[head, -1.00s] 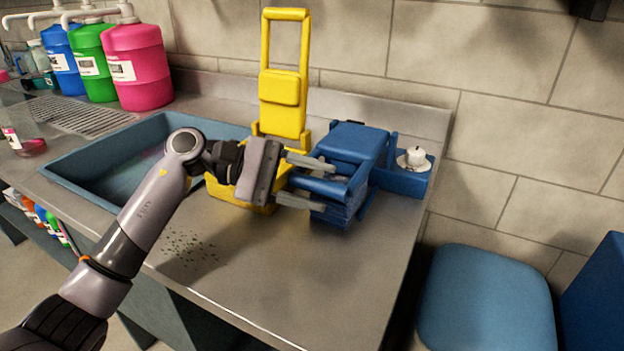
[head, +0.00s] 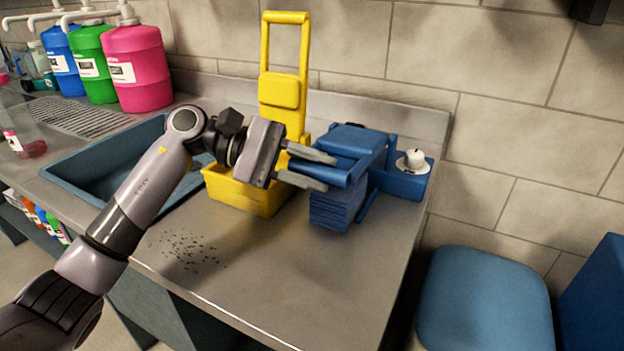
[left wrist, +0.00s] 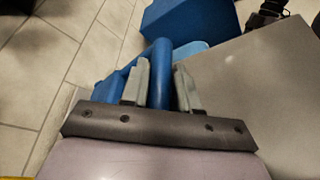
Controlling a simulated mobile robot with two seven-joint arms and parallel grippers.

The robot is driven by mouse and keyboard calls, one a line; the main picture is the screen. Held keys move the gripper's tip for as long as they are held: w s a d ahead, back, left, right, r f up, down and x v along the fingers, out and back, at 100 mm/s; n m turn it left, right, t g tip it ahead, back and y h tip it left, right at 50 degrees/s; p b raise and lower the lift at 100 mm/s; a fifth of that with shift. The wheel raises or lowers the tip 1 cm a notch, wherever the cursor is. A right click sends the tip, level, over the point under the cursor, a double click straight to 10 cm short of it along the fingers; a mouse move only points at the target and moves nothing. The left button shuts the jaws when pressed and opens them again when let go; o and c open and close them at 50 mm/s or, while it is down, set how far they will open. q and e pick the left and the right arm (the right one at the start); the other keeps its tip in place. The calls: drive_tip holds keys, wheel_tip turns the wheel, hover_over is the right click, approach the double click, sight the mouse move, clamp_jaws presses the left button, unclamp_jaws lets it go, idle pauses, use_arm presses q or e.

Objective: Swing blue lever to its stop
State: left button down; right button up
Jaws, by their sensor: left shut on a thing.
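The blue lever (head: 345,175) is the bar at the front of the blue wringer-like unit (head: 358,140) on the counter. My left gripper (head: 325,171) is shut on this lever, with one grey finger above it and one below it in the head view. In the left wrist view the blue bar (left wrist: 160,78) runs between the two grey fingers (left wrist: 160,90). The lever's far end and pivot are partly hidden by the fingers and the unit. My right gripper is not in view.
A yellow bucket-like unit (head: 245,190) with a tall handle stands just behind and left of my gripper. A white knob (head: 414,160) sits at the blue unit's right. A sink (head: 75,165) lies left. The front counter is clear, apart from dark specks.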

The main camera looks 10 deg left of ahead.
use_arm(q)
drive_tip(key=w+d+r+n+g+y+p, duration=0.1)
drive_tip(key=w+r+n+g+p, duration=0.1)
drive_tip(key=r, duration=0.6)
drive_tip(key=shift+w+r+n+p, duration=0.4)
drive_tip(key=shift+w+n+p, duration=0.45)
drive_tip(key=shift+p, duration=0.4)
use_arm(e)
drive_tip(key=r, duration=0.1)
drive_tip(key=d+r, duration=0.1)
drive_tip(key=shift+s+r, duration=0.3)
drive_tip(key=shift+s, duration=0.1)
use_arm(q)
drive_tip(key=shift+s, duration=0.1)
